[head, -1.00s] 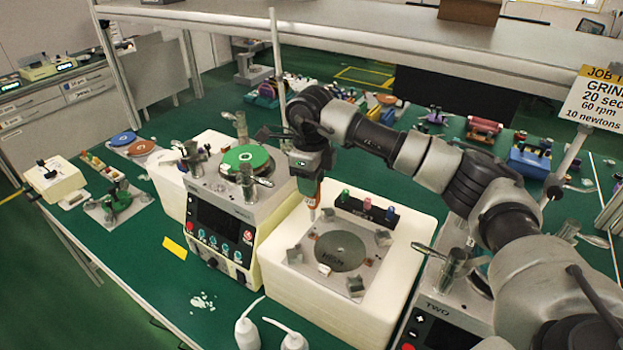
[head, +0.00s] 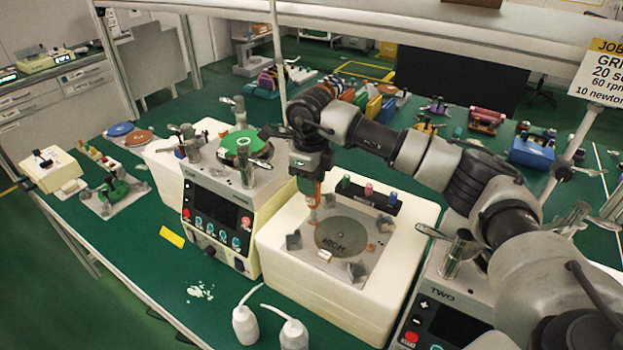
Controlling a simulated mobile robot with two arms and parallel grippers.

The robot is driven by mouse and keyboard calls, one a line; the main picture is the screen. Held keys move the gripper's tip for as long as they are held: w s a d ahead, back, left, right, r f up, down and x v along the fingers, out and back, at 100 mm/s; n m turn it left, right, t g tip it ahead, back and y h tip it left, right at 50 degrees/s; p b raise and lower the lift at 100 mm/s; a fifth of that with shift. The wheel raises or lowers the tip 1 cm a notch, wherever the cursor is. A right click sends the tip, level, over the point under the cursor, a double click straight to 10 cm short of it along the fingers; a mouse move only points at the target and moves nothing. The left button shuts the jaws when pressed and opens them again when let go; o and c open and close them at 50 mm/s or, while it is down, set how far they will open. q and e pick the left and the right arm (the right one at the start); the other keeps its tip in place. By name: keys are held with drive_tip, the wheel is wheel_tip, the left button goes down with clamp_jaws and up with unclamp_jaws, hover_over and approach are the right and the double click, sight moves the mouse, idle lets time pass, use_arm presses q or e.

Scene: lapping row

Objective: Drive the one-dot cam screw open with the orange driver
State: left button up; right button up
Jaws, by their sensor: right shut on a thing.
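My right gripper (head: 312,172) is shut on the orange driver (head: 315,193), which points down. The driver's lower end is over the upper-left edge of the fixture plate (head: 312,259); I cannot tell whether its tip touches a screw. The plate carries a round grey disc (head: 341,238) with grey corner blocks (head: 294,241) around it. The cam screws and their dot marks are too small to read. My left gripper is not in view.
A black rack (head: 366,196) with green, pink and blue handles stands behind the plate, close to the driver. A machine with a green disc (head: 243,145) is to the left. Two white bottles (head: 294,333) stand in front. A shelf spans above.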

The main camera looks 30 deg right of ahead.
drive_tip(key=m, duration=0.4)
drive_tip(key=m+p, duration=0.1)
drive_tip(key=m, duration=0.3)
drive_tip(key=shift+d, duration=0.1)
drive_tip(key=m+p, duration=0.1)
drive_tip(key=m, duration=0.3)
drive_tip(key=shift+r+m, duration=0.1)
drive_tip(key=shift+m, duration=0.2)
drive_tip(key=m+p, duration=0.1)
drive_tip(key=m, duration=0.3)
drive_tip(key=shift+d, duration=0.1)
